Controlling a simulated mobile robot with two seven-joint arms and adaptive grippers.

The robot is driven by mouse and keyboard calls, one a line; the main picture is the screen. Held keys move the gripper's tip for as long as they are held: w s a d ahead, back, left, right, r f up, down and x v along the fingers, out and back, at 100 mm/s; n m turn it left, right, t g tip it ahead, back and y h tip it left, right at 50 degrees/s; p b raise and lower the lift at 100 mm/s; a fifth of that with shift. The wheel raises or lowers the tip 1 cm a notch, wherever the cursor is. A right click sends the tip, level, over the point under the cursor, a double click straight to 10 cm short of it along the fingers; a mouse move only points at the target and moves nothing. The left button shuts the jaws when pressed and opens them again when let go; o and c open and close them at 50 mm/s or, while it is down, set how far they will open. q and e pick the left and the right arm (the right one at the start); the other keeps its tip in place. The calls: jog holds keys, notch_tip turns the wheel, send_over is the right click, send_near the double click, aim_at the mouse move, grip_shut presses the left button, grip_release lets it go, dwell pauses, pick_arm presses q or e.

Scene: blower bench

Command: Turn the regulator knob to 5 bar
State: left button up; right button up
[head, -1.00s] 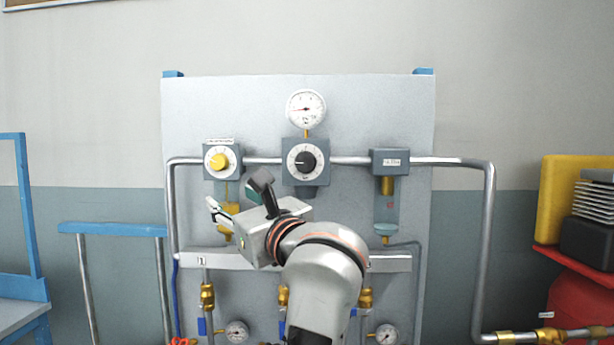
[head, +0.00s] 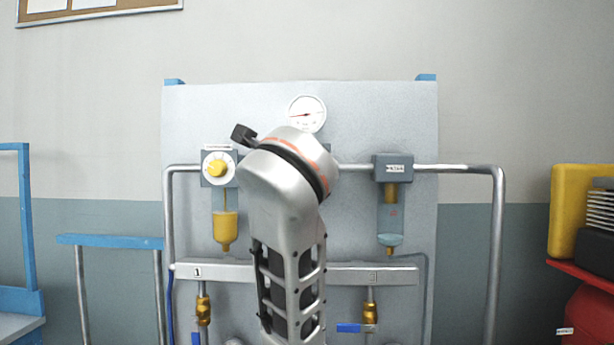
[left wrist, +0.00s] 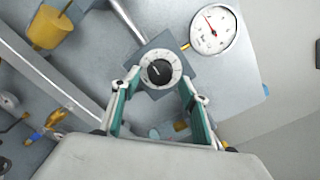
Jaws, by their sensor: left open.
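The regulator knob (left wrist: 158,72) is black on a white scaled dial, set on a grey regulator body. In the head view my left arm hides it. In the left wrist view it lies straight ahead, just beyond and between the fingertips of my left gripper (left wrist: 163,92). That gripper is open, its green-padded fingers apart on either side of the dial, with nothing between them. The pressure gauge (head: 307,113) is round and white with a red needle, above the regulator; it also shows in the left wrist view (left wrist: 213,30). My right gripper is not in view.
A yellow knob (head: 217,169) on a second unit is left of the regulator. A grey filter (head: 392,168) is to the right. Metal pipes (head: 452,167) cross the panel (head: 290,89). Brass fittings with a blue-handled valve (head: 349,328) are below.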

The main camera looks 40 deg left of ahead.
pick_arm(q)
jog(key=shift+x, duration=0.85)
jog(key=c, duration=1.1)
